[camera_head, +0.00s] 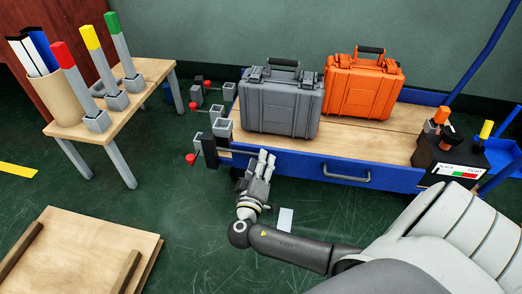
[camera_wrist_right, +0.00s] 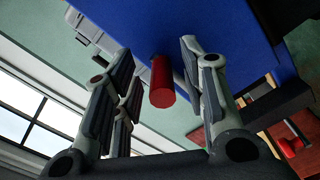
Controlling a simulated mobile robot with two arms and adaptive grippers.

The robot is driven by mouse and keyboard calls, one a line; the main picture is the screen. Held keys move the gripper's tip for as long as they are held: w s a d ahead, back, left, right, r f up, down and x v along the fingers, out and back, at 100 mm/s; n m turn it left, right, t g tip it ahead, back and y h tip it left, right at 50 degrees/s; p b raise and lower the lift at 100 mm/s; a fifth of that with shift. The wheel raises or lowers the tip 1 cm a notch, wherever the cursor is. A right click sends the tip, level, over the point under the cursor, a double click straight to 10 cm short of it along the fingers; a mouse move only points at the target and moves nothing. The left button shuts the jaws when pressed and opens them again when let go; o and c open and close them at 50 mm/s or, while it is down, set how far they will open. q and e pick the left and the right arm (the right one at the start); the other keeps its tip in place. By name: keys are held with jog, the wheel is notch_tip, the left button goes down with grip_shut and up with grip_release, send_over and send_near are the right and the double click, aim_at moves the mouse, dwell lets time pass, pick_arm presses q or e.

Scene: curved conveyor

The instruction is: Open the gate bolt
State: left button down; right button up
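A grey bolt rod (camera_head: 238,152) runs along the top left part of the cart's blue front side, out of a black block (camera_head: 210,151). My right gripper (camera_head: 264,158) is at the rod's right end and hides that end in the head view. In the right wrist view, a red cylindrical knob (camera_wrist_right: 161,82) lies between the spread fingers of my right gripper (camera_wrist_right: 160,85), with gaps on both sides. The gripper is open. Whether the knob sits on the bolt rod cannot be told for sure. My left gripper is not in view.
The blue cart (camera_head: 310,165) carries a grey case (camera_head: 280,105) and an orange case (camera_head: 362,88). A dark box (camera_head: 448,155) with coloured handles is at its right. A wooden table (camera_head: 125,90) stands left, and a wooden pallet (camera_head: 80,255) lies front left.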

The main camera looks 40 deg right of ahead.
jog(key=v, duration=0.7)
jog(key=shift+s+a, duration=0.2)
dwell(0.4)
